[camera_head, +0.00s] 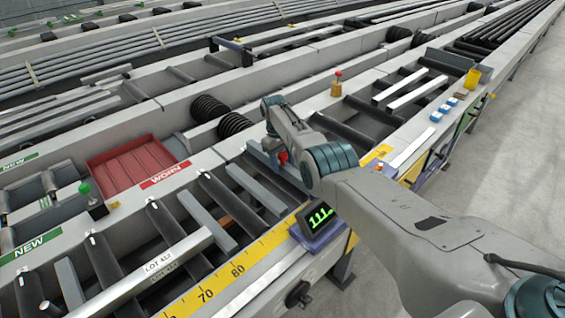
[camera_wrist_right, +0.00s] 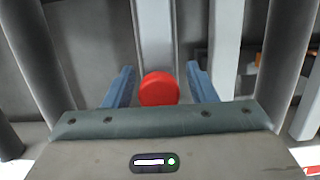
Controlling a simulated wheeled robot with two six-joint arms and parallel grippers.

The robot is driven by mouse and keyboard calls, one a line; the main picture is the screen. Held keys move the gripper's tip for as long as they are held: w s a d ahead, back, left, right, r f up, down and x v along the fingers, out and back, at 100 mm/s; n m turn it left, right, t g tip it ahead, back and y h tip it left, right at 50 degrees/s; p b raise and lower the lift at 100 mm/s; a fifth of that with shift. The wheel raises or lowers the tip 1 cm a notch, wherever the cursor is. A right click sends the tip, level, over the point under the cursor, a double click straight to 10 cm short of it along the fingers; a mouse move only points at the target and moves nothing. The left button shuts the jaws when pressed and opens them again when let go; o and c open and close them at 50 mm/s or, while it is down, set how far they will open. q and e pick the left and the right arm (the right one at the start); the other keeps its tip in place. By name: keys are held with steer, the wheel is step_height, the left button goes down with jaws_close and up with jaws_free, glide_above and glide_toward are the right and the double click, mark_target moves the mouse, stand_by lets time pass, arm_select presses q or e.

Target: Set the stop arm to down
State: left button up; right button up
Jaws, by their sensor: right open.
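My right gripper (camera_head: 279,155) reaches over the runout table from the right, with its jaw partly hidden by its own wrist. In the right wrist view its two blue fingers (camera_wrist_right: 160,85) stand apart, open. A round red knob (camera_wrist_right: 158,89) sits between them, with a gap visible on each side. The red knob also shows beside the gripper in the head view (camera_head: 283,158). It seems to belong to the stop arm, but the arm itself is mostly hidden, and I cannot tell its angle. My left gripper is not in view.
A display (camera_head: 318,216) with green digits and a yellow scale (camera_head: 238,268) lie along the near edge. A red tray (camera_head: 129,171) marked WORN, a green knob (camera_head: 84,188) and a red-topped yellow post (camera_head: 337,83) stand around. A long bar (camera_head: 140,273) labelled LOT lies on the rollers.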

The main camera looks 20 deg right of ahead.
steer(key=r, duration=0.3)
steer(key=w+r+b, duration=0.1)
steer(key=r, duration=0.4)
steer(key=shift+w+a+r+b, duration=0.3)
steer(key=shift+w+r, duration=0.05)
steer(key=shift+w, duration=0.05)
steer(key=shift+w+r, duration=0.1)
steer(key=shift+r, duration=0.55)
steer(key=shift+f, duration=0.1)
